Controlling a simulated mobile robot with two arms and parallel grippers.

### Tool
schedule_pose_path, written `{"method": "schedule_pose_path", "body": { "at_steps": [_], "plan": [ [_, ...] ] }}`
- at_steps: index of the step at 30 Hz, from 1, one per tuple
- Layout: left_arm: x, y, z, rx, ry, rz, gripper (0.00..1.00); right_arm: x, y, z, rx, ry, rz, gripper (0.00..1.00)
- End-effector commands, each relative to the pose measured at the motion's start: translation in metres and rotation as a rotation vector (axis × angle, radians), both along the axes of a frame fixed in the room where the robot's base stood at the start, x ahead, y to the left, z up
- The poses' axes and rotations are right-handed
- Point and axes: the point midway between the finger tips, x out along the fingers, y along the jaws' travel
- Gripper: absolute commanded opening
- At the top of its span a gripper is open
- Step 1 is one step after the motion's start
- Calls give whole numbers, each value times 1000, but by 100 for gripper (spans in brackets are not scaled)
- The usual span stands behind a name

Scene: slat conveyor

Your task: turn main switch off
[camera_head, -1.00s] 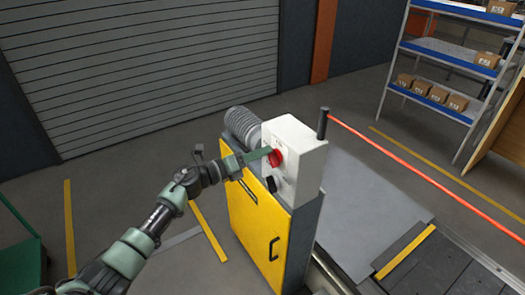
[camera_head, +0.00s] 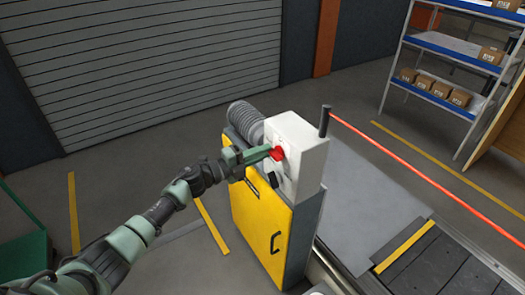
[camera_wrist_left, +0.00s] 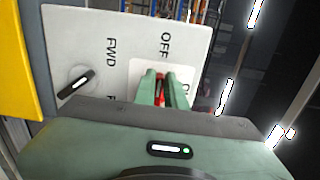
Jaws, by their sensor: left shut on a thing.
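The main switch is a red knob (camera_head: 278,152) on the white control box (camera_head: 308,160) that stands on the yellow cabinet (camera_head: 258,222). My left gripper (camera_head: 268,151) reaches it from the left and is shut on the red switch. In the left wrist view a little red of the switch (camera_wrist_left: 160,88) shows between the green fingers (camera_wrist_left: 165,90). The label OFF (camera_wrist_left: 165,45) is readable near the fingertips; a second label beside them is partly hidden. How the knob points is mostly hidden. My right gripper is not in view.
A black selector knob (camera_wrist_left: 76,84) with the label FWD sits beside the switch on the panel. A dark post (camera_head: 324,120) with a red line running right stands behind the box. A conveyor (camera_head: 440,265) lies at right, shelves (camera_head: 440,70) beyond. A green object (camera_head: 25,262) is at left.

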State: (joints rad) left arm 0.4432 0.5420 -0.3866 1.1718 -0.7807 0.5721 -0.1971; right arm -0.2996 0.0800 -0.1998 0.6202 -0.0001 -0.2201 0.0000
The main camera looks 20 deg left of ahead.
Motion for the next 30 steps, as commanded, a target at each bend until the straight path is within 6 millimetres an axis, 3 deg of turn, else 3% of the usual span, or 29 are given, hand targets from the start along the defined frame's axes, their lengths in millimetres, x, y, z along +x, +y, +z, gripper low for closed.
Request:
{"method": "schedule_pose_path", "body": {
  "at_steps": [17, 18, 20, 30],
  "plan": [
    [0, 1, -2, -27, 24, 2, 0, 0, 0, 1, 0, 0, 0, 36],
    [0, 1, -2, -27, 24, 2, 17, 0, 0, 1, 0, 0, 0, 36],
    [0, 1, -2, -26, 23, 2, 34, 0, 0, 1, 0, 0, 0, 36],
    [-2, 2, -2, -25, 21, 1, 34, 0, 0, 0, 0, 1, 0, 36]
  ]
}}
